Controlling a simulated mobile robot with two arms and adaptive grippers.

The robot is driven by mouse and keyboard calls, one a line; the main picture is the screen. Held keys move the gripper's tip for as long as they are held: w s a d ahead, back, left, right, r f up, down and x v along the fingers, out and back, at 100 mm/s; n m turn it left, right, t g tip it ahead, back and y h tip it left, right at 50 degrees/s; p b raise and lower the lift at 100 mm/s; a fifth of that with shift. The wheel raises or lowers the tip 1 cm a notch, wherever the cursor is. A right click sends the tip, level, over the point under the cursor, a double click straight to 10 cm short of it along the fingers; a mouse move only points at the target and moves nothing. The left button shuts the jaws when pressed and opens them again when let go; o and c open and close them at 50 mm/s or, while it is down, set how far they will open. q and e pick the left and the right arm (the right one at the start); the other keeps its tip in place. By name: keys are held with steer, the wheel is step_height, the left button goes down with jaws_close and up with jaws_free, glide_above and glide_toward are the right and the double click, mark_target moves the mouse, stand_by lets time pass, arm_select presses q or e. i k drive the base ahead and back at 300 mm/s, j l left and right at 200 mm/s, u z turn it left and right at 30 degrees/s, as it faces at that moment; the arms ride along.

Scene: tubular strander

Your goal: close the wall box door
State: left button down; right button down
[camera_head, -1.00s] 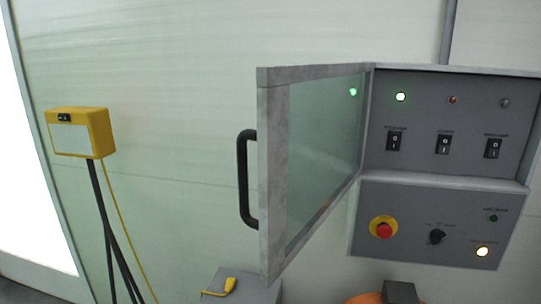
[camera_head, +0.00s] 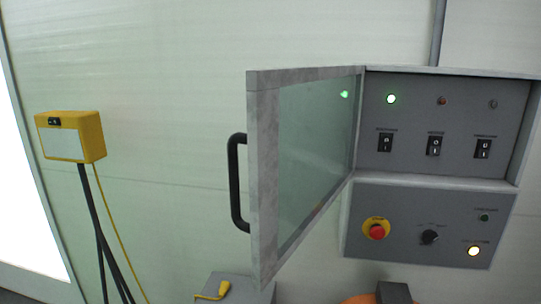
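The wall box (camera_head: 440,170) is a grey cabinet on the wall at the right of the head view. Its door (camera_head: 262,190) has a grey frame and a clear green-tinted pane (camera_head: 315,150). The door is hinged at the box's left side and stands wide open, swung out toward me. A black bar handle (camera_head: 236,185) is on the door's outer face, near its free edge. Neither of my grippers shows in the view.
Below the open compartment is a panel with a red emergency stop button (camera_head: 377,230), a black knob (camera_head: 430,237) and a lit lamp (camera_head: 473,251). A yellow box (camera_head: 72,135) on a dark stand is at the left. Open space lies between it and the door.

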mark_target(263, 94)
steer(key=i+j+z, duration=0.3)
steer(key=z, duration=0.2)
steer(key=i+j+z, duration=0.2)
steer(key=j+z, duration=0.25)
steer(key=i+j+z, duration=0.1)
steer(key=j+z, duration=0.4)
